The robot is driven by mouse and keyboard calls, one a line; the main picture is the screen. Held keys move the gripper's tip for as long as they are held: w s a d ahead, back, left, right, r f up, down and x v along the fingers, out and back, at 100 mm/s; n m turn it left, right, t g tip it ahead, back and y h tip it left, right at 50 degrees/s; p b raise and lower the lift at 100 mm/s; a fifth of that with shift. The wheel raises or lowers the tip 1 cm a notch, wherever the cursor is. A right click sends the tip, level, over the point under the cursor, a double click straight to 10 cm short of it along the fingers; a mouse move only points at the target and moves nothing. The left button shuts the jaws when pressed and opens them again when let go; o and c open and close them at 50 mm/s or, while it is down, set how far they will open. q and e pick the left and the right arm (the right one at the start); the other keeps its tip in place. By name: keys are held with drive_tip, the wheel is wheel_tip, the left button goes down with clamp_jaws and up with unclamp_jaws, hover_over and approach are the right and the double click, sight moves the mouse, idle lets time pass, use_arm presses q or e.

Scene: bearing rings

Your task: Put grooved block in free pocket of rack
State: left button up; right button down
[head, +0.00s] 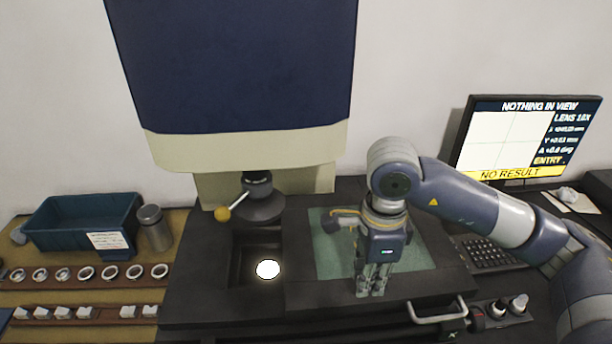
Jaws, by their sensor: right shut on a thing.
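My right gripper (371,288) points down over the front edge of the green mat, its fingers close together. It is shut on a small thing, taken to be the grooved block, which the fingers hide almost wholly. The rack (60,321) with white grooved blocks (85,312) lies at the lower left, far to the left of this gripper. Several blocks sit in its pockets. A gap shows in the row, between the left group and the two blocks at the right (128,311). My left gripper is not in view.
A row of metal rings (86,273) lies behind the block rack. A blue bin (80,222) and a metal canister (154,228) stand behind it. The measuring machine (240,75), with a yellow-knobbed lever (222,214), stands at centre. The monitor (527,137) reads "NOTHING IN VIEW".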

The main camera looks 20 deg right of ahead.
drive_tip(key=n, duration=0.2)
drive_tip(key=a+n, duration=0.1)
drive_tip(key=n, duration=0.2)
drive_tip(key=shift+s+a+f+n, duration=0.15)
drive_tip(key=shift+a+f+n, duration=0.1)
drive_tip(key=shift+n, duration=0.15)
drive_tip(key=s+a+f+n, duration=0.1)
drive_tip(key=f+n, duration=0.1)
drive_tip(key=n, duration=0.3)
drive_tip(key=s+a+f+n, duration=0.1)
drive_tip(key=f+n, duration=0.1)
drive_tip(key=n, duration=0.3)
drive_tip(key=s+a+f+n, duration=0.1)
drive_tip(key=f+n, duration=0.1)
drive_tip(key=n, duration=0.3)
drive_tip(key=shift+a+f, duration=0.1)
drive_tip(key=shift+f, duration=0.15)
drive_tip(key=shift+s+f, duration=0.15)
drive_tip(key=shift+f, duration=0.4)
